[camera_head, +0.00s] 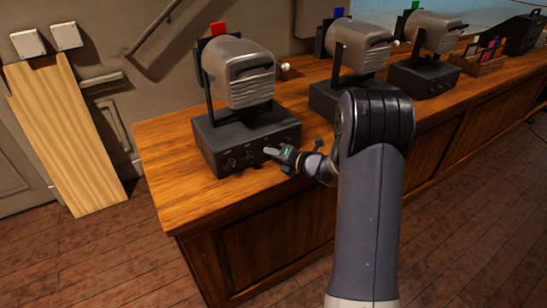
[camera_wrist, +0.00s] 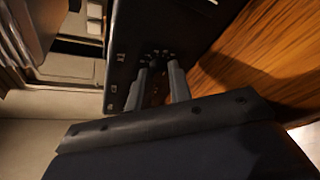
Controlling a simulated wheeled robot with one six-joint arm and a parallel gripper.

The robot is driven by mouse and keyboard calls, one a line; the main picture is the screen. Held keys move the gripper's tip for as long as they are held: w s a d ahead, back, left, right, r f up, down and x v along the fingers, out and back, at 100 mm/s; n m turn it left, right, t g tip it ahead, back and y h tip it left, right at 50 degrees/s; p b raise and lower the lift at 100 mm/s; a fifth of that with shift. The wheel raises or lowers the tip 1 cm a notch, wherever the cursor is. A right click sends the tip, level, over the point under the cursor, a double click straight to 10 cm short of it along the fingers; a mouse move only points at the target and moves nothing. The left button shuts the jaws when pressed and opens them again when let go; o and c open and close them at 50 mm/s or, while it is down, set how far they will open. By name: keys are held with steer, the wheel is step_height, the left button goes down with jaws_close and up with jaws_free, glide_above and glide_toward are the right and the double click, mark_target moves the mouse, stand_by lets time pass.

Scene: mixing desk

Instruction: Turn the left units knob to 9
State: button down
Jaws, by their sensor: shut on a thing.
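The left machine has a grey ribbed head (camera_head: 238,75) with a red tab on top, standing on a dark box (camera_head: 215,135). The box's front panel has small dark knobs, with one (camera_head: 229,163) near its left end. My gripper (camera_head: 268,151) is at the right part of this panel, shut on a knob there. In the wrist view the two grey fingers of my gripper (camera_wrist: 160,72) reach the dark panel (camera_wrist: 128,40) on both sides of a dark round knob (camera_wrist: 161,56). The knob's number marks are too small to read.
Two similar machines, with a blue tab (camera_head: 338,13) and a green tab (camera_head: 415,5), stand farther right on the wooden desk (camera_head: 175,185). A rack of coloured items (camera_head: 484,55) is beyond them. A pale board (camera_head: 65,140) leans on the wall at left.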

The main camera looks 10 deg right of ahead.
steer(key=shift+d+f+m+y+b, duration=0.1)
steer(key=shift+f+m+y+b, duration=0.1)
steer(key=shift+m+y+b, duration=0.6)
steer(key=shift+m, duration=0.3)
steer(key=c, duration=1.3)
jaws_free()
steer(key=shift+r, duration=0.1)
steer(key=v, duration=1)
steer(key=shift+s+d, duration=0.15)
steer(key=shift+s, duration=0.2)
